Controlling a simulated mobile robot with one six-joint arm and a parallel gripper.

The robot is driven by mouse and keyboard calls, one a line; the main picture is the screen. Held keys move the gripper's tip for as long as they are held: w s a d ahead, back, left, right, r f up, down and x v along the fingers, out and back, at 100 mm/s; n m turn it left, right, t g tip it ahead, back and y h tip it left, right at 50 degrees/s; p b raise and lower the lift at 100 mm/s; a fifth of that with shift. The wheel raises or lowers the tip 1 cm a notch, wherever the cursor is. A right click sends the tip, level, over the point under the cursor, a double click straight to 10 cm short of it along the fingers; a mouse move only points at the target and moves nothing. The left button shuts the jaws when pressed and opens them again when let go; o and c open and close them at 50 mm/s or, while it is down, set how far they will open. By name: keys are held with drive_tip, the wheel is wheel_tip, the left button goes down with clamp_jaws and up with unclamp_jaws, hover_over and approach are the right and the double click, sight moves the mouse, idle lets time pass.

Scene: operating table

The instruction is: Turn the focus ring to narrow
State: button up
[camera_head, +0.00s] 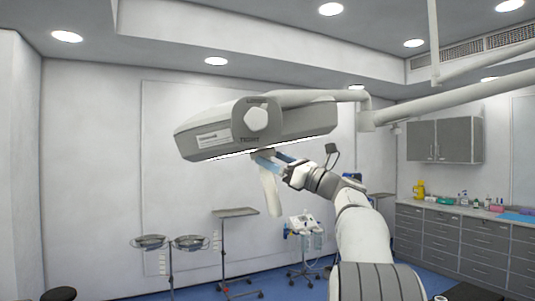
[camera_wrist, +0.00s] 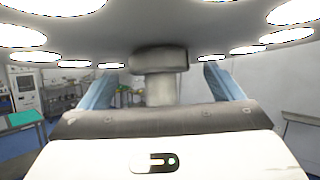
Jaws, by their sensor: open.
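The surgical lamp head (camera_head: 205,137) hangs from a ceiling arm, with a white knob (camera_head: 256,118) on its side near lettering that seems to read "TIGHT". A pale handle (camera_head: 270,192) hangs below the lamp. In the wrist view a dark grey collar (camera_wrist: 158,58), which looks like the focus ring, sits under the lamp around the top of a pale stem (camera_wrist: 159,88). My gripper (camera_head: 267,161) is just under the lamp. In the wrist view its blue fingers stand apart on both sides of the collar and stem (camera_wrist: 159,73), with visible gaps. No narrow marking is legible.
Glowing lamp discs (camera_wrist: 70,64) and the lamp's underside are close above my gripper. A tray stand (camera_head: 236,212), two basins (camera_head: 192,242) and a device cart (camera_head: 304,225) stand behind. Cabinets (camera_head: 450,235) line the right wall.

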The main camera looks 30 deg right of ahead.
drive_tip(key=shift+x, duration=0.9)
drive_tip(key=shift+c, duration=0.6)
drive_tip(key=c, duration=0.9)
